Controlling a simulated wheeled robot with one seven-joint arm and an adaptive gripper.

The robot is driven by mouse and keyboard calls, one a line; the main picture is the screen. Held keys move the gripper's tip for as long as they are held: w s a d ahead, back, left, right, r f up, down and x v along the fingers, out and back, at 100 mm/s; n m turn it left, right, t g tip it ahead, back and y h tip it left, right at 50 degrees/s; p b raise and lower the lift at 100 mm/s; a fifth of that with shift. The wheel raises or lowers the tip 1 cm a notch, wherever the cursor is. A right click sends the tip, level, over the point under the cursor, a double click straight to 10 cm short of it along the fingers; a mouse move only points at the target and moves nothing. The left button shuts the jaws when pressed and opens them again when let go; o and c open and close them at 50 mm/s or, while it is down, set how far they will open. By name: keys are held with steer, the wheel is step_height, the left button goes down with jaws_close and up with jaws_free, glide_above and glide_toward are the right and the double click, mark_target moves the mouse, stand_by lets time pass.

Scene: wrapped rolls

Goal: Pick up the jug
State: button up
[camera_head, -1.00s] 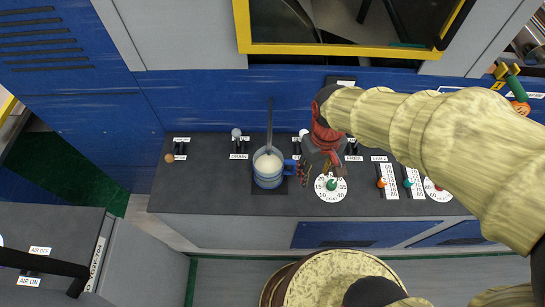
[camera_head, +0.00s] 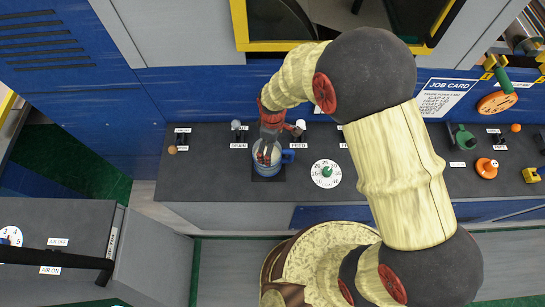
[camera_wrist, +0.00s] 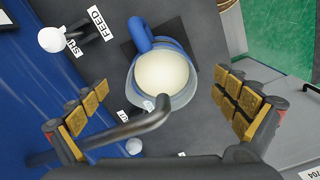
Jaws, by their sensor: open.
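The jug (camera_head: 261,171) is blue with a pale band and a side handle. It stands upright on a dark square plate on the grey console, and in the wrist view the jug (camera_wrist: 163,80) shows whitish contents filling its opening. A grey bent spout reaches over its rim in the wrist view. My gripper (camera_head: 266,152) is above the jug in the head view and partly hides it. In the wrist view my gripper (camera_wrist: 160,118) is open, with padded fingers wide apart to the left and right of the jug, neither visibly touching it.
The grey spout (camera_wrist: 130,132) crosses between my fingers near the jug. Small levers with white knobs (camera_wrist: 52,39) stand close by, labelled FEED among others. A white dial (camera_head: 326,174) lies right of the jug. The console front (camera_head: 215,190) left of the jug is clear.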

step_height(320, 180, down, 6)
steer(key=shift+s+a+r+p, duration=0.15)
steer(key=shift+r+p, duration=0.1)
steer(key=shift+p, duration=0.35)
steer(key=c, duration=0.3)
steer(key=c, duration=1.6)
steer(key=shift+c, duration=0.7)
